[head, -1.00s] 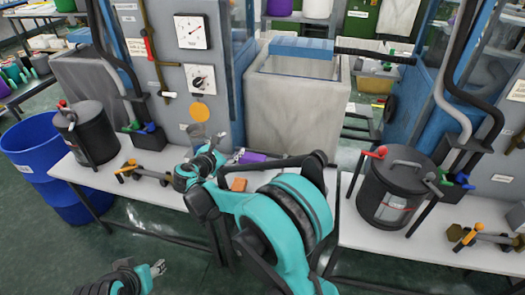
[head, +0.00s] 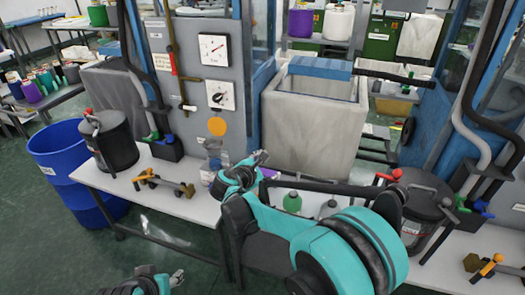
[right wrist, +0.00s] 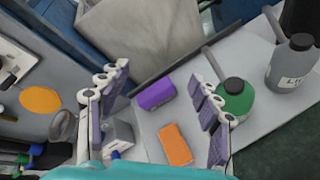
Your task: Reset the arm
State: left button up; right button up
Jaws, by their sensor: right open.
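My right gripper (head: 262,157) is open and empty over the workbench at the foot of the grey panel. In the right wrist view its two padded fingers (right wrist: 160,77) stand wide apart. Beyond and between them lie a purple block (right wrist: 156,93) and an orange block (right wrist: 175,145) on the bench. A bottle with a green body (right wrist: 234,100) is close behind the right finger; I cannot tell whether they touch. My left gripper (head: 177,278) is low at the bottom of the head view, in front of the bench and apart from it; its jaws are too small to read.
A grey labelled bottle (right wrist: 292,68) stands right of the green one. Black lidded pots (head: 112,143) stand left and right (head: 418,205) on the bench (head: 160,195). A blue barrel (head: 60,150) is on the floor at left. A large grey bin (head: 312,125) stands behind.

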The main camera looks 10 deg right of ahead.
jog(key=s+d+m+g+y, duration=0.1)
jog(key=s+d+m+y, duration=0.15)
jog(key=s+m, duration=0.4)
jog(key=s+d+m+g+y, duration=0.1)
jog(key=s+d+m+g, duration=0.2)
jog(key=s, duration=0.6)
jog(key=s+f+m+y, duration=0.2)
jog(key=s+m, duration=0.3)
jog(key=s, duration=0.3)
jog(key=s+a+f+m+t+y, duration=0.1)
jog(key=s+f+m+y, duration=0.1)
jog(key=s+m, duration=0.3)
jog(key=s+y, duration=0.1)
jog(key=s, duration=0.2)
jog(key=shift+s+m, duration=0.35)
